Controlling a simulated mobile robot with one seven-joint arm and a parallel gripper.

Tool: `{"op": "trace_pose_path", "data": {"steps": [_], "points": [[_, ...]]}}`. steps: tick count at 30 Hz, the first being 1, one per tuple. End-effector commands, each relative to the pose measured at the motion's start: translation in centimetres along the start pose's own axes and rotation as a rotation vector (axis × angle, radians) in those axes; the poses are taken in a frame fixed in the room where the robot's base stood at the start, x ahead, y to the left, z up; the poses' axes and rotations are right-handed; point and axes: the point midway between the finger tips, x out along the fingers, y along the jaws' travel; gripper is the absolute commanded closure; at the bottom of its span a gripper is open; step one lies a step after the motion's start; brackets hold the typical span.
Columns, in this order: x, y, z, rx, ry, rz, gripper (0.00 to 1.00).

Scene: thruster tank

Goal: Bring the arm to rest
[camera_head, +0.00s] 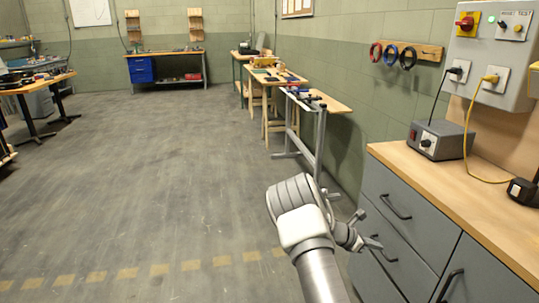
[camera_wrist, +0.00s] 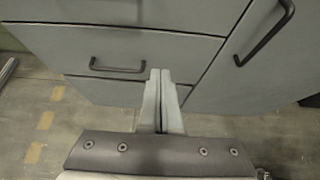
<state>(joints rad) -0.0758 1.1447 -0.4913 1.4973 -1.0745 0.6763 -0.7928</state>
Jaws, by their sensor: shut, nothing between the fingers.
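My gripper (camera_wrist: 160,76) shows in the wrist view with its two fingers together and nothing between them. It points at the grey drawer fronts of the cabinet (camera_wrist: 105,45). I cannot tell the exact gap between the fingertips and the cabinet. In the head view my arm reaches forward from the bottom, bends, and ends with my gripper (camera_head: 374,243) beside the cabinet's left side, below the worktop level.
The grey cabinet (camera_head: 385,200) with a wooden worktop (camera_head: 440,185) stands at the right. A grey power box (camera_head: 440,139) with cables sits on it, under a wall panel (camera_head: 490,50). Workbenches (camera_head: 325,101) line the wall beyond. The floor (camera_head: 150,180) at the left is clear.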

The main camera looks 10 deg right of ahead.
Motion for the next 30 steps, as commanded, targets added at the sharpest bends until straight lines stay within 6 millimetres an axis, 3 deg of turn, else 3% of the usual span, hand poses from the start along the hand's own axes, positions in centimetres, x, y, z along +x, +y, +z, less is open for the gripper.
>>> {"op": "trace_pose_path", "data": {"steps": [5, 8, 18, 30], "points": [[-2.2, -0.5, 1.8, 0.122, 0.048, -0.015, 1.0], [-4.7, -1.2, 3.4, 0.253, 0.104, -0.035, 1.0], [-14.2, -5.0, 7.8, 0.692, 0.326, -0.113, 1.0], [-25.8, -11.3, 10.9, 1.107, 0.603, -0.213, 1.0]]}}
